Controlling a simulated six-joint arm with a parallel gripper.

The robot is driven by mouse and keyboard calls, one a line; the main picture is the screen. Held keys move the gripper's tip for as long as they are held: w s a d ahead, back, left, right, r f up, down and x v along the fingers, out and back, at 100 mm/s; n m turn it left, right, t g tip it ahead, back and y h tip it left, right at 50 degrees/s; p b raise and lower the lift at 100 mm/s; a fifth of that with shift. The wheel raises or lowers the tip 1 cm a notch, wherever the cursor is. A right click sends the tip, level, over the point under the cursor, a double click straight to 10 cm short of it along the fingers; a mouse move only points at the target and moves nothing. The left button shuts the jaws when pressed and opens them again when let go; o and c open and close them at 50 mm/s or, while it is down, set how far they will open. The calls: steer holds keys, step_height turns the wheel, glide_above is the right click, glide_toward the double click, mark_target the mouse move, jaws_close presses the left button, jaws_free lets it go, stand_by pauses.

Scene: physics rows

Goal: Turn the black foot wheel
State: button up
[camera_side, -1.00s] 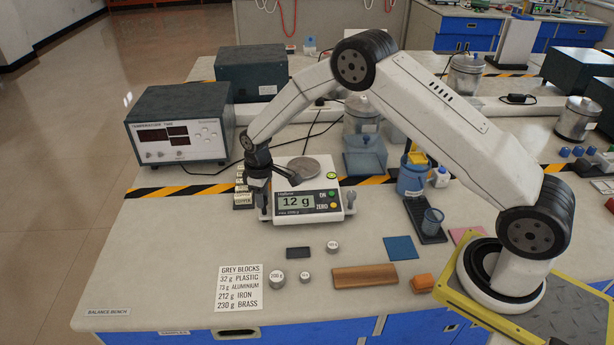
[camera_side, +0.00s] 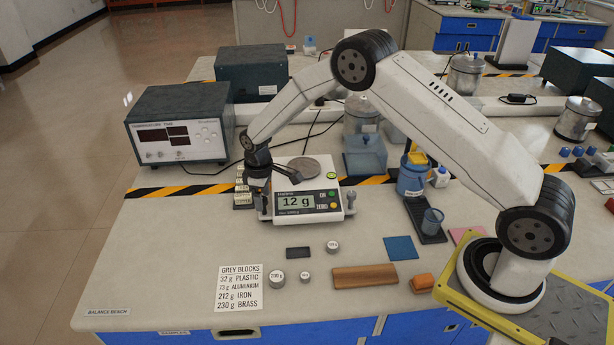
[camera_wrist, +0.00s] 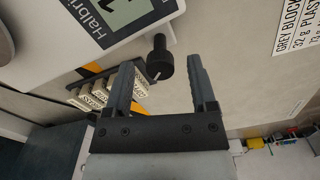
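The black foot wheel (camera_wrist: 160,58) sticks out from the side of the white balance (camera_wrist: 92,35) in the wrist view and has a pale mark on it. My gripper (camera_wrist: 160,78) is open, with one finger on each side of the wheel's line; I cannot tell whether either finger touches it. In the side view my gripper (camera_side: 265,188) is low at the balance's front left corner and largely hides the wheel there. The balance (camera_side: 308,215) reads 12 g and has a round pan (camera_side: 304,167) and a green bubble level (camera_side: 331,175).
Small labelled blocks (camera_side: 242,197) stand close left of my gripper. A teal-topped instrument (camera_side: 180,125) is behind left. Round weights (camera_side: 277,279), a dark plate (camera_side: 298,253), a wooden block (camera_side: 364,276) and a printed card (camera_side: 239,288) lie in front.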

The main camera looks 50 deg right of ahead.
mark_target(265, 200)
steer(key=shift+r, duration=3.95)
steer(key=shift+s+r, duration=0.1)
steer(key=shift+s+r, duration=0.15)
steer(key=shift+s, duration=0.1)
steer(key=s+r+m+t, duration=0.1)
steer(key=s+r+m, duration=0.2)
steer(key=s, duration=0.9)
steer(key=s+d+r+m+t, duration=0.1)
steer(key=s+r+m, duration=0.1)
steer(key=s, duration=1.1)
steer(key=shift+r+m+t, duration=0.3)
steer(key=shift+r+m, duration=0.1)
steer(key=shift+r, duration=0.05)
